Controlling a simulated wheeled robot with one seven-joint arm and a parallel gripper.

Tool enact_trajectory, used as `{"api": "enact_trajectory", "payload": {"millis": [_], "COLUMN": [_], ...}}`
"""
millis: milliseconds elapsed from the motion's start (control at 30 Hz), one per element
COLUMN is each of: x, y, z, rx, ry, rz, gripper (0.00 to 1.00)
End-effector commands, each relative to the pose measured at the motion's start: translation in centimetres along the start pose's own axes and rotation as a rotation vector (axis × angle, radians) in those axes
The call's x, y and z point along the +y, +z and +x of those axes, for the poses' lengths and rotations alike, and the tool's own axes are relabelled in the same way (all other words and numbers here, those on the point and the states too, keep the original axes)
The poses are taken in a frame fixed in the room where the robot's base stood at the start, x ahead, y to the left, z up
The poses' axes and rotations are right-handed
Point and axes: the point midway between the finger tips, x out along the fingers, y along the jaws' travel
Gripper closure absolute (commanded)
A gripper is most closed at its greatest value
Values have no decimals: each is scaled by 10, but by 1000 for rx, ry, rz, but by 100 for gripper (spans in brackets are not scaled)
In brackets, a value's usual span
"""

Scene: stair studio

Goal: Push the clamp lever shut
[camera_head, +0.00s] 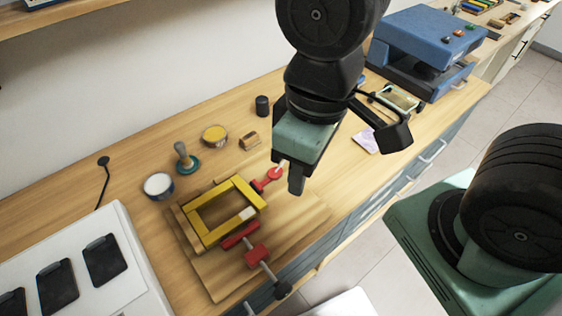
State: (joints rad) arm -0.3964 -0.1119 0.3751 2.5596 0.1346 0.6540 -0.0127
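A yellow frame (188,222) lies on a wooden board (286,228) on the bench. A red clamp (256,256) sits at the frame's near side, with a metal rod running down-right to a dark knob (282,290). Another red clamp part (259,186) is at the frame's right corner, close to my fingertips. I cannot tell which red piece is the lever or how far it stands open. My gripper (288,176) points down just right of that corner part. Its fingers look close together, and their gap and any contact with the red part are unclear.
A stamp (186,160), white-lidded jar (158,185), yellow tin (215,135), small wooden block (249,141) and black cylinder (262,106) stand behind the frame. A white panel with black switches (103,259) is at left. A blue machine (420,50) stands at back right.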

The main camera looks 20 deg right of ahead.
Motion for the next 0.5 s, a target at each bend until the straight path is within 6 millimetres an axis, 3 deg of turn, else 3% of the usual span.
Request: {"api": "enact_trajectory", "payload": {"millis": [33,100,133,267,500], "x": [0,2,3,14,66], "y": [-2,-8,-12,-44,-124], "z": [0,2,3,10,40], "rx": [-1,-6,-9,-28,-85], "ry": [-1,-6,-8,-26,-44], "rz": [0,-1,-2,-8,-22], "gripper": [79,98,100,100,100]}}
